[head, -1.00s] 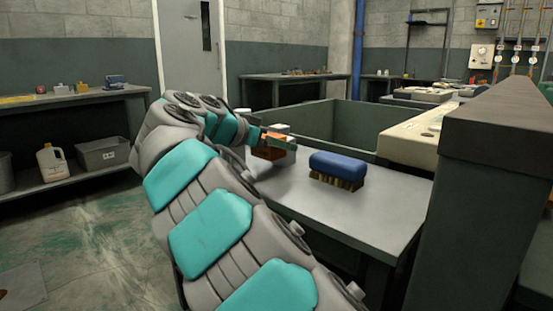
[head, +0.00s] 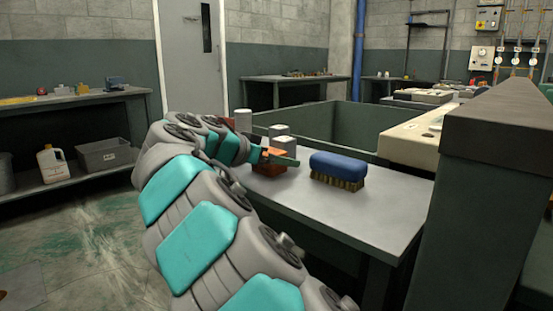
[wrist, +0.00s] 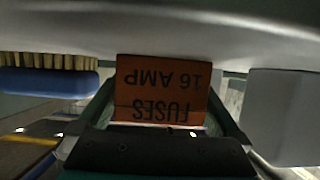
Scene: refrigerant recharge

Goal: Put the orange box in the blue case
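The orange box (wrist: 162,92), marked "FUSES 16 AMP", sits between the two fingers of my gripper (wrist: 165,118) in the wrist view, its lettering upside down. The fingers lie along both its sides, and my gripper appears shut on it. In the head view the orange box (head: 268,170) shows below my gripper (head: 280,158), at or just above the grey table top; I cannot tell whether it touches. I cannot make out a blue case in either view.
A blue brush (head: 338,168) stands on the table (head: 350,210) to the right of the box. A green-walled basin (head: 340,122) lies beyond. The table's front right is clear.

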